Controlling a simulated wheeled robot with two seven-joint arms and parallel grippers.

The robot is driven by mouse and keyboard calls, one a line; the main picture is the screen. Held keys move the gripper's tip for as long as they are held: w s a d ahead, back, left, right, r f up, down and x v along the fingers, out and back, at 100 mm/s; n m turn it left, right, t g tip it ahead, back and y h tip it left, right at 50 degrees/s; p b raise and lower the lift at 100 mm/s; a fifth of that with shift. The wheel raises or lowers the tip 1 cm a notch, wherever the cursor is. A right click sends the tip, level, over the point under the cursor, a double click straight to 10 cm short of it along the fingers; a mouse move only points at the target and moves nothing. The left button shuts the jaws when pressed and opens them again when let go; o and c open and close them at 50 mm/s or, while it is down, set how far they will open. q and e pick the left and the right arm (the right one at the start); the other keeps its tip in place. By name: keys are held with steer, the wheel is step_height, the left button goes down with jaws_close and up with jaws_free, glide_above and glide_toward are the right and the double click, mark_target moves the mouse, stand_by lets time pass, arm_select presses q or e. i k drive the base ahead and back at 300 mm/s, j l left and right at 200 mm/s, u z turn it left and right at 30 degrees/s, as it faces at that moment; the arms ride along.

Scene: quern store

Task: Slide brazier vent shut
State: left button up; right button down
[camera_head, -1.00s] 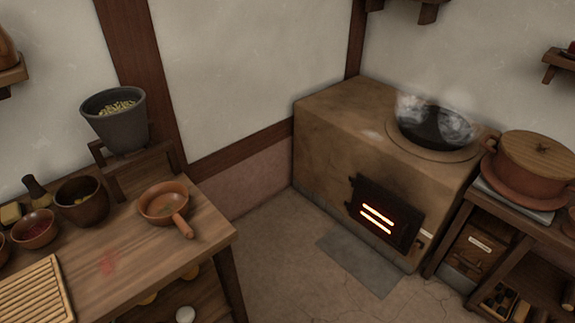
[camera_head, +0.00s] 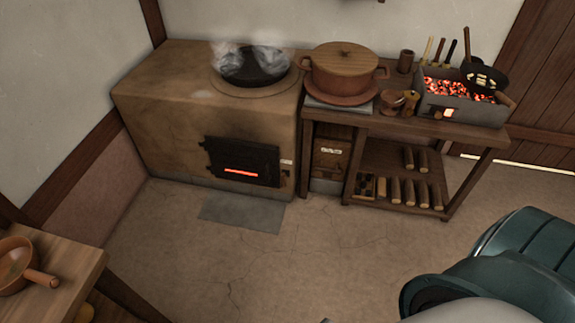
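The brazier (camera_head: 433,102) is a grey box full of glowing red coals. It stands on the right part of a wooden side table. On its front face a small vent opening (camera_head: 449,113) glows orange, so it is at least partly open. A small light-brown piece, perhaps a slide knob, sits just left of the glow; it is too small to make out well. A dark pan with a handle rests over the brazier's back right. Neither of my grippers is in view; a teal part at the lower right looks like my arm.
The side table (camera_head: 480,128) also holds a lidded clay pot (camera_head: 345,75) and small cups left of the brazier. A clay stove (camera_head: 165,110) with a steaming pan stands further left. A wooden counter (camera_head: 75,270) is at lower left. The floor (camera_head: 300,260) between is clear.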

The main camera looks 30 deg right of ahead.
mark_target(437, 113)
steer(key=i+l+z, duration=0.1)
steer(key=z, duration=0.8)
